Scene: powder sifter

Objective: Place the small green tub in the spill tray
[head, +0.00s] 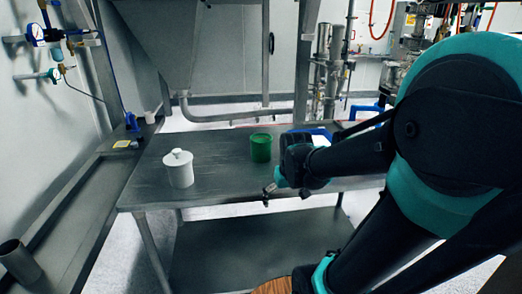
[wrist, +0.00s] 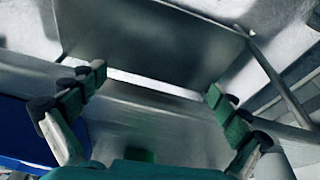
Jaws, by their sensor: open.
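The small green tub (head: 261,148) stands upright on the metal table (head: 222,186), towards its back. A patch of green that looks like it shows low in the wrist view (wrist: 140,155). A blue tray (head: 318,131), seemingly the spill tray, lies right of the tub, mostly hidden behind my arm; a large blue part shows at the left of the wrist view (wrist: 25,132). My gripper (head: 269,192) is open and empty near the table's front edge, in front of the tub and apart from it. Its spread fingers show in the wrist view (wrist: 157,82).
A white lidded jar (head: 180,170) stands on the table left of the tub. A lower shelf (head: 255,250) lies beneath. A hopper (head: 160,45) hangs above the back. A side bench (head: 75,205) runs along the left wall. The tabletop between jar and tub is clear.

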